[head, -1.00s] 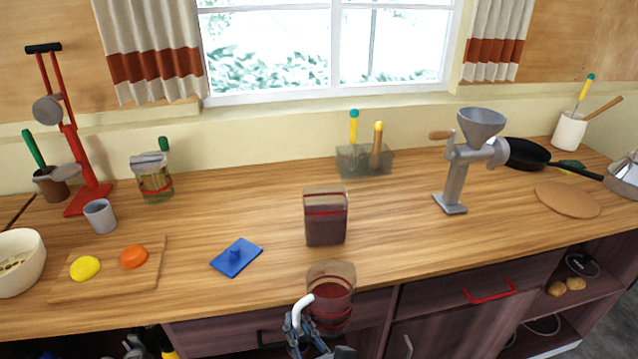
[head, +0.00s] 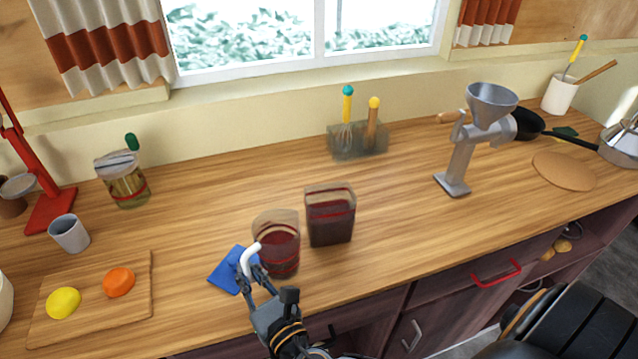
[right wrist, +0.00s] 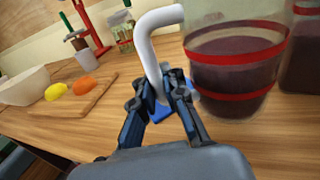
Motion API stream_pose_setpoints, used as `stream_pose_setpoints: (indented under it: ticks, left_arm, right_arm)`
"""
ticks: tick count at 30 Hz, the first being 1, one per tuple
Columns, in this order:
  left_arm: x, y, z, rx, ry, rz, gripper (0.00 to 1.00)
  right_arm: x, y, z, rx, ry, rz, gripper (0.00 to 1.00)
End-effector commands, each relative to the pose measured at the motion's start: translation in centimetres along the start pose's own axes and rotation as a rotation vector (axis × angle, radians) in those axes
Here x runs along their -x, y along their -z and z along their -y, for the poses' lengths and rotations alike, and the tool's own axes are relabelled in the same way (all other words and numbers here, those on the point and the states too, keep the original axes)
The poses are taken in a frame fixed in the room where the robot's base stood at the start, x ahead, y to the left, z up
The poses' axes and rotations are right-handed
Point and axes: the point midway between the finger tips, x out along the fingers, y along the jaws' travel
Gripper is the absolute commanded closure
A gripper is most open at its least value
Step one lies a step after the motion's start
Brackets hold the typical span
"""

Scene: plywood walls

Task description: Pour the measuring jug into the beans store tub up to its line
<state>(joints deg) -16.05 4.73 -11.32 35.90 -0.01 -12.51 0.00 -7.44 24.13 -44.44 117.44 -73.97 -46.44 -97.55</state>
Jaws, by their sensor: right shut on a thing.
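My right gripper (head: 250,274) is shut on the white handle of the measuring jug (head: 277,247). The jug is clear with red bands, holds dark contents and looks roughly upright. It also shows close up in the right wrist view (right wrist: 232,75). The beans store tub (head: 331,225) is clear and squarish, with a red line near its upper part and dark contents reaching close below that line. It stands on the counter just right of the jug, and its edge shows in the right wrist view (right wrist: 304,60). My left gripper is not in view.
A blue lid (head: 226,272) lies on the counter, partly hidden by the jug. A board (head: 90,318) with yellow and orange pieces is at left. A grey hand mill (head: 458,165) stands at right. A utensil holder (head: 358,143) stands behind. The counter behind the tub is clear.

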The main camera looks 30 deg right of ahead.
Motion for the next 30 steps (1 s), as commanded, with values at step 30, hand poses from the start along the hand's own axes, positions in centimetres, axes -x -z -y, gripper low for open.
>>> stream_pose_setpoints:
  ticks: [30]
  left_arm:
    - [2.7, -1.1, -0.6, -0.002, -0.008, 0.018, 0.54]
  right_arm:
    - [-0.4, -4.6, 1.6, -0.285, 0.006, -0.068, 1.0]
